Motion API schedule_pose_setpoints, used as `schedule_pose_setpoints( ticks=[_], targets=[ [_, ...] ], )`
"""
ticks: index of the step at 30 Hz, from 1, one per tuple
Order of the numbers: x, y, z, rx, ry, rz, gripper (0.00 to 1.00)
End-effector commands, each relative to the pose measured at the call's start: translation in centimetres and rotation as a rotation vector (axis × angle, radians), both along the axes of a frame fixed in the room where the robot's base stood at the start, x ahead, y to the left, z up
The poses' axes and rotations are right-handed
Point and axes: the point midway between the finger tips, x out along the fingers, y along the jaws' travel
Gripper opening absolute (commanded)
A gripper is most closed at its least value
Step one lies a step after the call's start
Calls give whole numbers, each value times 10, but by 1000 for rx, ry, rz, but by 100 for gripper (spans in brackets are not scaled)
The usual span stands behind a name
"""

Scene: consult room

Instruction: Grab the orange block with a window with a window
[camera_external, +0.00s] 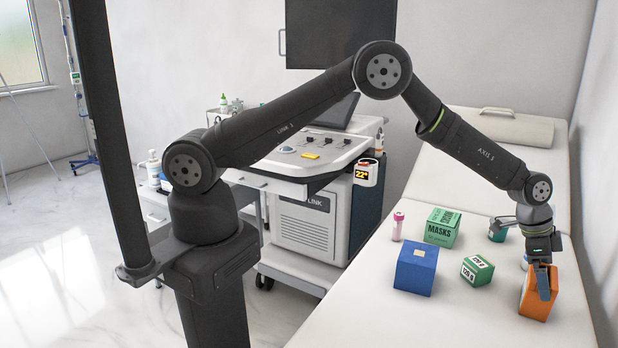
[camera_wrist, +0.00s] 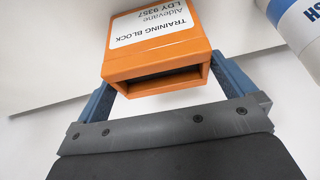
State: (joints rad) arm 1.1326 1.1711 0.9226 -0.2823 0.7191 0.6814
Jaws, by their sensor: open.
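The orange block (camera_external: 532,303) stands on the padded couch at the right in the external view. In the wrist view the orange block (camera_wrist: 150,66) has a white "TRAINING BLOCK" label and a dark rectangular opening in the face towards me. My gripper (camera_external: 544,284) is at the block from above, with a blue finger in front of it. In the wrist view the blue fingers of my gripper (camera_wrist: 165,85) lie on either side of the block. The jaws are open around it; whether either finger touches it is hard to tell.
A green box (camera_external: 477,271), a blue box (camera_external: 416,270), a green masks box (camera_external: 442,228) and a pink-capped tube (camera_external: 398,226) stand to the left on the couch (camera_external: 375,320). A teal-topped container (camera_external: 497,232) is behind. A white-and-blue cylinder (camera_wrist: 302,35) is close at right.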

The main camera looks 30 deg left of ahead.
Motion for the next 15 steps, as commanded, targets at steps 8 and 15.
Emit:
schedule_pose_setpoints(
  ticks=[8,15],
  targets=[
    [-1,-9,-22,-1,0,-1,100],
    [-1,-9,-22,0,0,0,80]
  ],
)
